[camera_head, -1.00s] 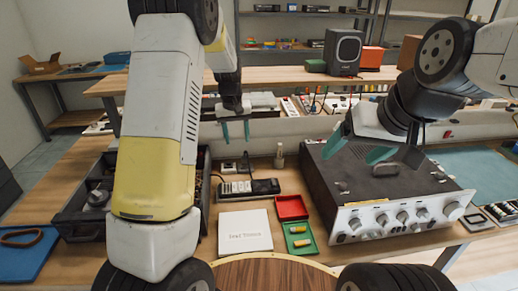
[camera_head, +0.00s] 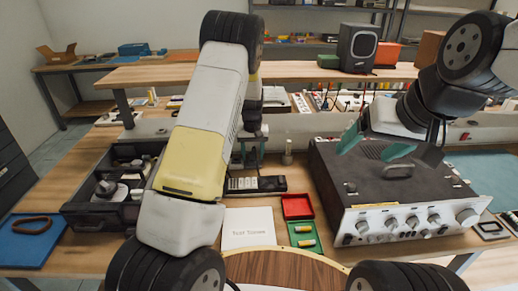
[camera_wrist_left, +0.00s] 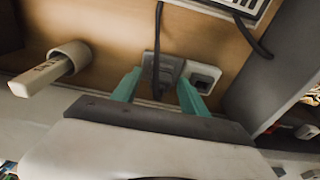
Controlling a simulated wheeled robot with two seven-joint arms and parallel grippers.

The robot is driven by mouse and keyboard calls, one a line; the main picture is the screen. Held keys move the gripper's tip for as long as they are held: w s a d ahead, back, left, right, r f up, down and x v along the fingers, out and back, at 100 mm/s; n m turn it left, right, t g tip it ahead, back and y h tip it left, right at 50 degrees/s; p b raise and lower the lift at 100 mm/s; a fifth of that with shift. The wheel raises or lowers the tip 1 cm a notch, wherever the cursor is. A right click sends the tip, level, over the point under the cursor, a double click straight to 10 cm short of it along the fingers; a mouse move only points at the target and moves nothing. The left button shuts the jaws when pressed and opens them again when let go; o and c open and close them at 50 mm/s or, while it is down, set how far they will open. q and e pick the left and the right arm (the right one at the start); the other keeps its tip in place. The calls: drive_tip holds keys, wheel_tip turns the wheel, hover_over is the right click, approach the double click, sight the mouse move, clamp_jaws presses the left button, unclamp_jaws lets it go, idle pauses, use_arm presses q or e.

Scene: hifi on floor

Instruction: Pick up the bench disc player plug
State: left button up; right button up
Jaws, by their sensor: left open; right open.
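In the left wrist view a dark grey plug (camera_wrist_left: 170,70) with a black cable sits at a pale socket plate (camera_wrist_left: 205,77), beside an empty-looking outlet. I cannot trace its cable to a device. My left gripper (camera_wrist_left: 160,84) is open, its teal fingers on either side of the plug; contact cannot be told. In the head view the left gripper (camera_head: 248,152) is behind the power strip (camera_head: 256,184), and the plug is too small to make out. My right gripper (camera_head: 374,147) is open and empty over the silver-fronted hifi unit (camera_head: 385,185).
A pale cylinder holding a stick (camera_wrist_left: 68,60) stands near the left finger in the wrist view. A white box (camera_head: 248,228), a red tray (camera_head: 297,206) and a green tray (camera_head: 305,236) lie in front of the strip.

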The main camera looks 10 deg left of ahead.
use_arm(q)
clamp_jaws()
drive_tip(key=shift+r, duration=0.1)
drive_tip(key=shift+r, duration=0.5)
drive_tip(key=r, duration=0.1)
drive_tip(key=s+r, duration=0.1)
drive_tip(key=shift+r, duration=0.3)
drive_tip(key=s, duration=0.4)
drive_tip(key=s+r, duration=0.1)
drive_tip(key=s, duration=0.9)
drive_tip(key=shift+s+a+r, duration=0.1)
drive_tip(key=shift+s+r, duration=0.05)
drive_tip(key=shift+s, duration=0.05)
wheel_tip(320, 180, up, 3)
hover_over(252, 154)
drive_tip(key=a, duration=0.6)
drive_tip(key=shift+s+a+f, duration=0.1)
drive_tip(key=shift+s+f, duration=0.1)
drive_tip(key=shift+f, duration=1.1)
drive_tip(key=shift+s+a+f, duration=0.1)
drive_tip(key=shift+s+f, duration=0.05)
drive_tip(key=shift+f, duration=1.1)
